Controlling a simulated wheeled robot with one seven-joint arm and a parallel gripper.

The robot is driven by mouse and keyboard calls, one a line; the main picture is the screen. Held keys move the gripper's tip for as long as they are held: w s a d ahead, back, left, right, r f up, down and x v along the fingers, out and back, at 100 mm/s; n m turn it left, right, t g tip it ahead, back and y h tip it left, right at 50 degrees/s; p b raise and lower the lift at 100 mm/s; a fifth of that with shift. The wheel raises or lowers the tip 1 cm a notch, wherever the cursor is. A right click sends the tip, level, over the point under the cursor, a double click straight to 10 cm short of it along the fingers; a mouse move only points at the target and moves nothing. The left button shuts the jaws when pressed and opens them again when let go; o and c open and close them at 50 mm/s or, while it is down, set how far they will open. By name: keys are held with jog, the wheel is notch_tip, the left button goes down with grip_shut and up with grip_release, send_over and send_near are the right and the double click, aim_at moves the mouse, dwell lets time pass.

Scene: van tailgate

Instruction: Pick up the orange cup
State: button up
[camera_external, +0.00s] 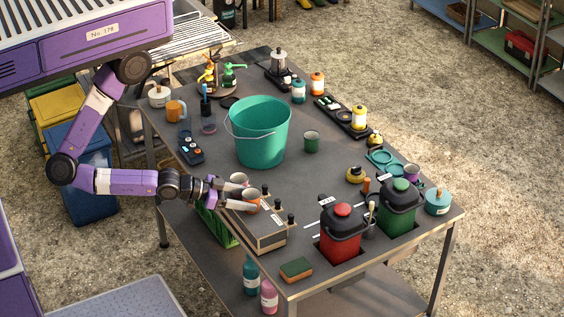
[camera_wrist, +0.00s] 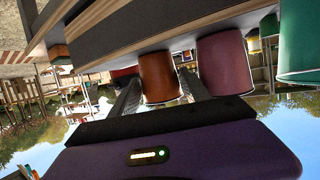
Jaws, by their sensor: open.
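The orange cup (camera_wrist: 157,74) is in the wrist view, which is upside down. It stands between the two fingers of my open gripper (camera_wrist: 160,90), with no clear grip on it. In the external view the orange cup (camera_external: 252,197) is at the table's near left edge, partly hidden by my gripper (camera_external: 243,198). A mauve cup (camera_wrist: 224,62) stands beside it, outside the fingers; it also shows in the external view (camera_external: 239,179).
A teal bucket (camera_external: 262,145) stands behind. An orange mug (camera_external: 175,111) is farther back left. Red (camera_external: 340,238) and green (camera_external: 398,214) canisters stand at the right.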

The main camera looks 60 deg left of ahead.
jog(key=shift+x, duration=0.95)
jog(key=c, duration=1)
jog(key=shift+r, duration=0.15)
notch_tip(320, 180, up, 20)
jog(key=p, duration=0.4)
jog(key=shift+p, duration=0.35)
